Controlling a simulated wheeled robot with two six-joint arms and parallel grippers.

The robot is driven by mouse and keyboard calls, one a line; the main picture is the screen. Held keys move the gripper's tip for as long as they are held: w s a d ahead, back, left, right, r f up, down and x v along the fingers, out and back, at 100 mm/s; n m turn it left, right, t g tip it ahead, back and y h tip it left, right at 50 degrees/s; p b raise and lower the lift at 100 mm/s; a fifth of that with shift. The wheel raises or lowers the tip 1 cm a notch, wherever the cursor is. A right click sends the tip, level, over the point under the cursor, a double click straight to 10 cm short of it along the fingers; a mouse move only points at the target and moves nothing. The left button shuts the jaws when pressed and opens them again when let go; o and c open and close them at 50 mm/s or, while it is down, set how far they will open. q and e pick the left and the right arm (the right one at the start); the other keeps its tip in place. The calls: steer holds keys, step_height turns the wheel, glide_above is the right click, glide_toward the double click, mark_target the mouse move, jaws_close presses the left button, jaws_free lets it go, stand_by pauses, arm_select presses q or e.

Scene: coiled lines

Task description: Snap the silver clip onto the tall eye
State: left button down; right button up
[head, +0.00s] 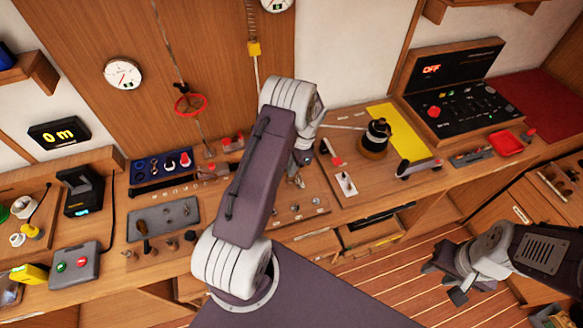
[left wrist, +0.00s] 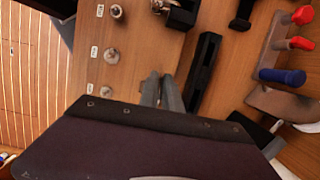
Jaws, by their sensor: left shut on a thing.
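My left gripper (left wrist: 164,88) is shut, its two grey fingers close together over the wooden bench. The silver clip is hidden between and behind the fingers; its outline cannot be made out. A pale line (head: 342,127) runs from a dark spool (head: 376,137) toward my left wrist in the head view. Three small metal fittings stand in a labelled row left of the fingers in the wrist view: top (left wrist: 116,11), middle (left wrist: 111,56) and lower (left wrist: 107,92). Which is the tall eye is unclear. My right gripper (head: 446,283) is open and empty over the floor at the right.
A black bar (left wrist: 204,70) lies just right of the left fingers. Red and blue knobs (left wrist: 282,76) stand further right. A red ring (head: 190,104) hangs at the back wall. A black control panel (head: 455,95) stands at the back right. Open floor lies in front of the bench.

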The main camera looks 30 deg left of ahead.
arm_select(q)
steer(key=shift+d, duration=0.1)
steer(key=shift+w+d+f+b, duration=0.3)
steer(key=shift+w+d, duration=0.2)
steer(key=shift+w, duration=0.2)
steer(key=shift+w+d, duration=0.2)
steer(key=shift+d, duration=0.1)
stand_by(0.4)
steer(key=shift+w+d+r, duration=0.2)
steer(key=shift+w+d, duration=0.15)
steer(key=shift+w, duration=0.25)
